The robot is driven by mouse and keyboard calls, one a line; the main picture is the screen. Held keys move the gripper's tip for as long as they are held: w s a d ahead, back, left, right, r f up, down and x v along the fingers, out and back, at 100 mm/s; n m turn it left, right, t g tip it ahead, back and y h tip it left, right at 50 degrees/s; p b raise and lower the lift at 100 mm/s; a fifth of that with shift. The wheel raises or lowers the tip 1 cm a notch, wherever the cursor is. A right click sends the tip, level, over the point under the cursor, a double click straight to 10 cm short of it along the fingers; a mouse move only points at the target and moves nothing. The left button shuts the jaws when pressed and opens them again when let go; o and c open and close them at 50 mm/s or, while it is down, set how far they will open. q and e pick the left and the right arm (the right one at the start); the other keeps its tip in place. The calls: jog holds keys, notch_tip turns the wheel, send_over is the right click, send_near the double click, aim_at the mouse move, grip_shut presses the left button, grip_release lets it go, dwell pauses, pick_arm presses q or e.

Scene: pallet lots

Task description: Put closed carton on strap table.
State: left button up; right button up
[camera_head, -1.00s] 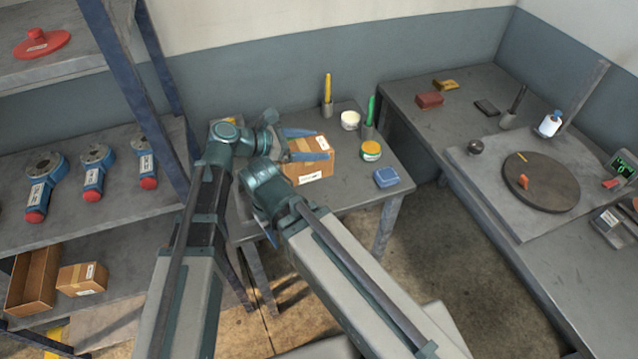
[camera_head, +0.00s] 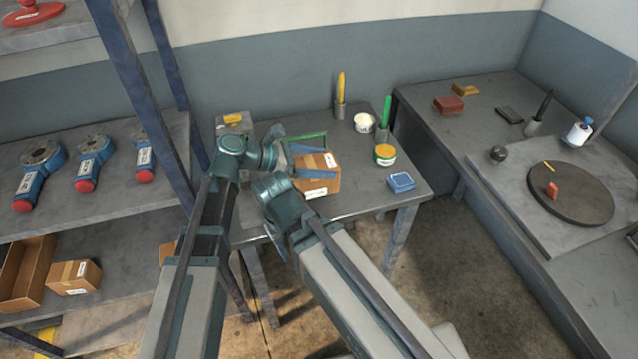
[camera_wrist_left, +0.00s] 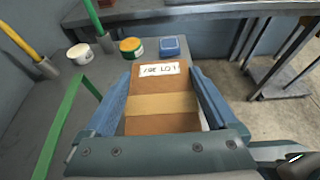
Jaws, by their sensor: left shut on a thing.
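The closed carton (camera_head: 320,180) is brown, with a tape band and a white label, and sits between the fingers of my left gripper (camera_head: 310,160). In the left wrist view the carton (camera_wrist_left: 160,105) fills the space between the two blue fingers. It is at or just above the small grey table (camera_head: 360,203); I cannot tell whether it touches. A green bar (camera_head: 308,137), perhaps a strap frame, stands behind it. My right arm reaches in beside the left one; its fingers are mostly hidden.
A white tub (camera_head: 364,122), an orange-lidded tub (camera_head: 384,154), a blue box (camera_head: 401,182) and holders with a yellow and a green marker stand around the carton. A shelf (camera_head: 70,205) is at left. A bench (camera_head: 460,140) with a turntable (camera_head: 585,205) is at right.

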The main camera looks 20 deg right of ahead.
pick_arm(q)
jog(key=shift+f+b, duration=1.8)
jog(key=shift+f, duration=0.35)
jog(key=shift+f, duration=0.2)
jog(key=o, duration=1.4)
jog(key=shift+o, duration=0.2)
jog(key=shift+r, duration=0.1)
